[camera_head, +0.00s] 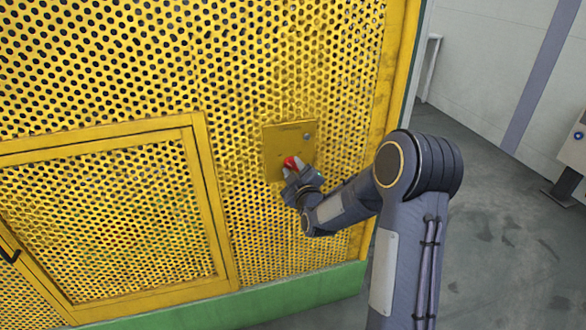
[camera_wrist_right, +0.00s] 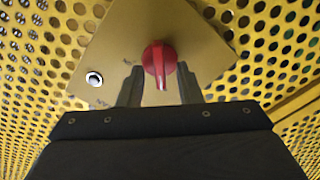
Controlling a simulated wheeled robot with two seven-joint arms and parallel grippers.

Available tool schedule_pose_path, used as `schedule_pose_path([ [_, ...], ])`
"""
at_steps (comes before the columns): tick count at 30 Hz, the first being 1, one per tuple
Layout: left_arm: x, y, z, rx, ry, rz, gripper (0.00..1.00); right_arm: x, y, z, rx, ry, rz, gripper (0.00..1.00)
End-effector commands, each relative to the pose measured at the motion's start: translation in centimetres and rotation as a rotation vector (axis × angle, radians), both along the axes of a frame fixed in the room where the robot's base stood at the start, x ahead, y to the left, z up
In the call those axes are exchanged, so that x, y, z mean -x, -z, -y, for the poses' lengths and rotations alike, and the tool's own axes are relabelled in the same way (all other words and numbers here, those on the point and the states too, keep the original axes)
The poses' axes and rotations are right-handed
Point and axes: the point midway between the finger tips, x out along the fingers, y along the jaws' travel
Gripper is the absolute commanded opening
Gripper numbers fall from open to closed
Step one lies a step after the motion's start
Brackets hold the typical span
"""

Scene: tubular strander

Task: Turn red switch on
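The red switch (camera_wrist_right: 159,60) is a round knob with a raised grip, mounted on a yellow plate (camera_wrist_right: 112,52). In the wrist view the grip points toward the bottom of the picture. In the head view the red switch (camera_head: 290,162) shows on the plate (camera_head: 272,146), partly hidden by my right gripper (camera_head: 293,180). In the wrist view the two dark fingers of my right gripper (camera_wrist_right: 159,76) stand apart, one on each side of the knob. A narrow gap seems to show beside the grip; contact is unclear. My left gripper is out of view.
The plate sits on a yellow perforated guard (camera_head: 230,60) with a framed door panel (camera_head: 130,220) to its left. A small round silver fitting (camera_wrist_right: 94,79) is on the plate. A green base (camera_head: 260,305) runs below. Open grey floor (camera_head: 490,240) lies right.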

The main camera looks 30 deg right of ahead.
Motion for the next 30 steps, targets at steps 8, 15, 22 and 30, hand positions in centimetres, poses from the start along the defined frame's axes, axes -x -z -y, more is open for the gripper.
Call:
schedule_pose_path([
  [8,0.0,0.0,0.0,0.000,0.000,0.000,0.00,-0.2,0.1,0.0,-0.001,0.000,-0.001,0.32],
  [15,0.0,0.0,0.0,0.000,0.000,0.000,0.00,-0.2,0.0,0.0,-0.001,-0.001,0.000,0.02],
  [22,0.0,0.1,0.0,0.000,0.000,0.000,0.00,-0.2,0.1,0.0,-0.003,-0.001,0.000,0.00],
  [30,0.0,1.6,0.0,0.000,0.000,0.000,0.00,-0.2,0.3,0.1,-0.072,-0.001,0.018,0.00],
])
